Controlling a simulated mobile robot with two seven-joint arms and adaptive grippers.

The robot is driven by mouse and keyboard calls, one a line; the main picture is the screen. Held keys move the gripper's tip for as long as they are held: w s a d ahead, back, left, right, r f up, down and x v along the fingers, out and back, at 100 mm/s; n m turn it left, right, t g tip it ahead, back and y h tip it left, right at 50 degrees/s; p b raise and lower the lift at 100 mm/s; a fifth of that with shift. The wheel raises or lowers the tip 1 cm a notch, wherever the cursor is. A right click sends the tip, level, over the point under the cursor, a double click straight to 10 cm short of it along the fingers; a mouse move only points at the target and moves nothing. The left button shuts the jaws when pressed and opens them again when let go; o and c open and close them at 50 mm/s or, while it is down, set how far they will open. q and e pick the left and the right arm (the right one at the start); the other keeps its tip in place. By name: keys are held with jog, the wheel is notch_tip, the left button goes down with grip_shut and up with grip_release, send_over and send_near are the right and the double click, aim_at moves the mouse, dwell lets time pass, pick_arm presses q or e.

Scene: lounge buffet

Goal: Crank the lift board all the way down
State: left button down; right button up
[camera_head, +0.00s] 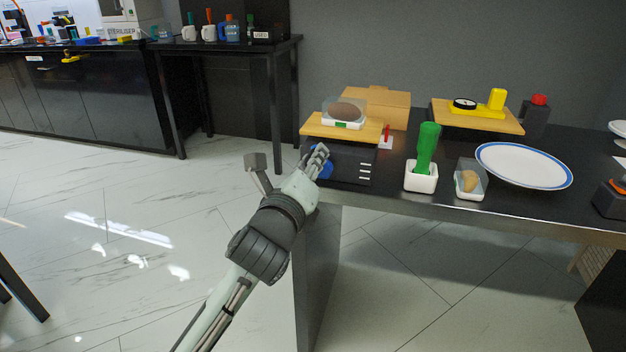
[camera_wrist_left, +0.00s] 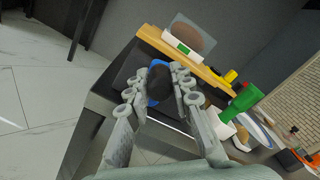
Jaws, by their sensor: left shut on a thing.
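The lift board (camera_head: 309,126) is a light wooden plate on top of a black box (camera_head: 350,167) at the left end of the dark counter. A brown item under a clear cover (camera_head: 346,110) sits on it; the board also shows in the left wrist view (camera_wrist_left: 150,36). The blue crank (camera_head: 326,170) is on the box's front side, with a dark handle (camera_wrist_left: 160,82). My left gripper (camera_head: 316,158) is shut on the crank handle, with fingers on both sides of it in the left wrist view (camera_wrist_left: 158,91). My right gripper is out of view.
A cardboard box (camera_head: 378,105) stands behind the lift. To its right are a white pot (camera_head: 421,177) with a green handle, a small clear-covered item (camera_head: 470,181) and a white plate (camera_head: 523,165). A second wooden board (camera_head: 450,119) is further back.

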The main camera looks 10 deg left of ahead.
pick_arm(q)
jog(key=shift+f, duration=0.2)
jog(key=shift+d+f, duration=0.2)
jog(key=shift+d, duration=1.2)
jog(key=shift+d+f+b, duration=0.3)
jog(key=shift+f, duration=0.2)
jog(key=shift+d+f, duration=0.4)
jog(key=shift+d, duration=0.15)
